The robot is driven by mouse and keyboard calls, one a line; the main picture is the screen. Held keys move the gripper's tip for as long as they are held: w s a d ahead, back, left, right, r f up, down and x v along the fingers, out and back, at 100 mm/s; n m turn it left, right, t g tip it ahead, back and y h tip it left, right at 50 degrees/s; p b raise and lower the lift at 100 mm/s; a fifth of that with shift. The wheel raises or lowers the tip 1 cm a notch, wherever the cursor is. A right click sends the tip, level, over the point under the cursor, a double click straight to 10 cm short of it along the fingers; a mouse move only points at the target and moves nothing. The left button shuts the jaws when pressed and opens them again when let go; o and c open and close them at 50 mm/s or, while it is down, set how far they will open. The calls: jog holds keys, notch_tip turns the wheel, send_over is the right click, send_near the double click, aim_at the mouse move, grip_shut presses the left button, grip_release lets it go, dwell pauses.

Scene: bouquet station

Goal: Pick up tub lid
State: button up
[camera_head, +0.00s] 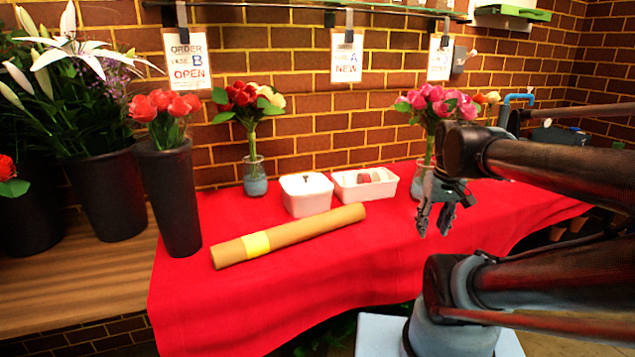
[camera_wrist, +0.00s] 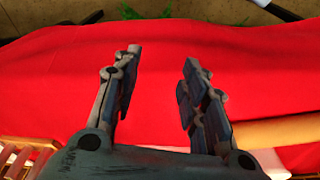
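A white tub (camera_head: 307,200) stands on the red cloth near the wall. Its white lid (camera_head: 318,181) appears to lie on top, with a small dark knob near the middle. My gripper (camera_head: 434,228) hangs over the cloth to the right of the tub, well apart from it. In the wrist view my gripper (camera_wrist: 164,60) has its two fingers spread with only red cloth between them. The lid cannot be made out in the wrist view.
A tan paper roll (camera_head: 300,231) with a yellow band lies in front of the tub. A white open tray (camera_head: 364,184) stands right beside it. Vases with red flowers (camera_head: 254,175) and pink flowers (camera_head: 440,103) stand behind and to the right. A tall dark vase (camera_head: 170,200) stands left.

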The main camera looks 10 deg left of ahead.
jog(key=w+a+r+n, duration=0.4)
jog(key=w+a+r, duration=0.3)
jog(key=w+r, duration=0.15)
notch_tip(320, 180, up, 12)
jog(key=n+g+y, duration=0.1)
jog(key=n+g, duration=0.1)
jog(key=n, duration=0.9)
send_over(306, 180)
jog(key=d, duration=0.2)
jog(key=f, duration=0.5)
jog(key=a+f, duration=0.1)
jog(key=f, duration=0.5)
jog(key=a+f, duration=0.1)
jog(key=f, duration=0.4)
jog(key=shift+w+f, duration=0.2)
jog(key=shift+f, duration=0.2)
grip_shut()
